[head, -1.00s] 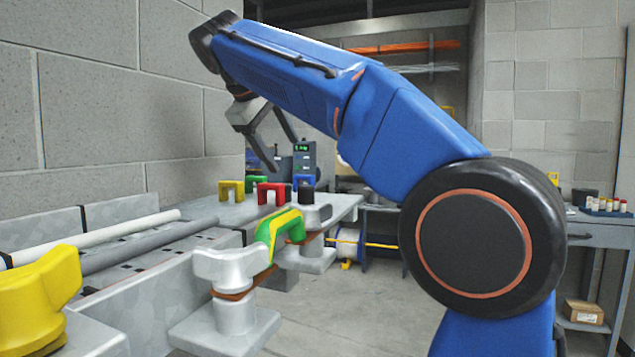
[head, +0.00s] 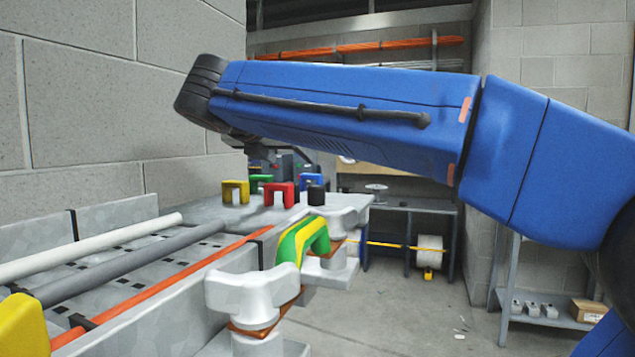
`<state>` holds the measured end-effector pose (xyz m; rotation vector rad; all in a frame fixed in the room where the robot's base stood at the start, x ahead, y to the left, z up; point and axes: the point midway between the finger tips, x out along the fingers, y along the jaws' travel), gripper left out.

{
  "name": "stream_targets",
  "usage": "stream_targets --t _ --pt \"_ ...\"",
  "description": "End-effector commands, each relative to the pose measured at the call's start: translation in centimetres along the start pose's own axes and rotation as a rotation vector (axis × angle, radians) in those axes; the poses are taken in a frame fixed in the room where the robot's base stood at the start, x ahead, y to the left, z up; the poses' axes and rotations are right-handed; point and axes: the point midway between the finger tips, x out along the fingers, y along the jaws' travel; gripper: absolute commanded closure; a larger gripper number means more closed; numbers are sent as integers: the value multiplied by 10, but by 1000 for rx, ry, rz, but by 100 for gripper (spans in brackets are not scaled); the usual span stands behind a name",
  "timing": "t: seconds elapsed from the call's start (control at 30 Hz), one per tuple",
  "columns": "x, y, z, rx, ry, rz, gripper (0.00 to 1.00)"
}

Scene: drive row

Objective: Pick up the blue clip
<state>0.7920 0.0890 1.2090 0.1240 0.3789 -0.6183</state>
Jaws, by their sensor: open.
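The blue clip (head: 311,181) stands upright on the grey bench top, at the back right of a small group of clips. Its lower part is hidden behind a black cylinder (head: 315,196). My gripper (head: 275,154) is open and mostly hidden under the blue forearm of my arm. Its visible dark fingers are above the clips, in the picture up and left of the blue clip. It appears empty and apart from the clip.
Beside it stand a red clip (head: 279,196), a yellow clip (head: 235,192) and a green clip (head: 260,182). Grey posts (head: 252,296) with a green-yellow piece (head: 303,240) line the bench's front edge.

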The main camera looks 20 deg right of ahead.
Motion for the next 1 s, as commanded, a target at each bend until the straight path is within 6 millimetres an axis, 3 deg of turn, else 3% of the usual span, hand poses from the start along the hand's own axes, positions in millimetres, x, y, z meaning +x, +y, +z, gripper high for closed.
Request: stream_targets --t 0.7,1.0 --pt "105 -1 0 -1 1 -5 33" --pt "122 0 0 -1 0 -2 33"
